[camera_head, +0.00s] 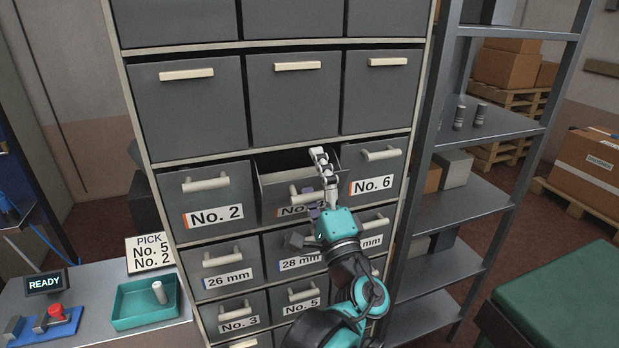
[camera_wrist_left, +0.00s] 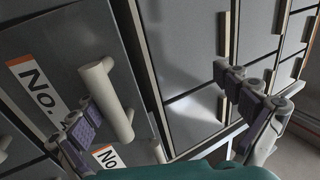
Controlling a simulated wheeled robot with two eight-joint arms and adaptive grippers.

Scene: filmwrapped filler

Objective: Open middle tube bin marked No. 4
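The middle bin (camera_head: 275,203) sits between the bins marked No. 2 (camera_head: 205,192) and No. 6 (camera_head: 360,187). It is pulled partly out, its dark inside showing above the front. My right gripper is not in view.
Bins marked 26 mm (camera_head: 222,268) and 28 mm sit shut below. A teal tray (camera_head: 130,320) with a white cylinder stands at left beside a PICK sign (camera_head: 150,253) and a READY display (camera_head: 45,282). A metal shelf rack (camera_head: 475,190) stands right of the cabinet.

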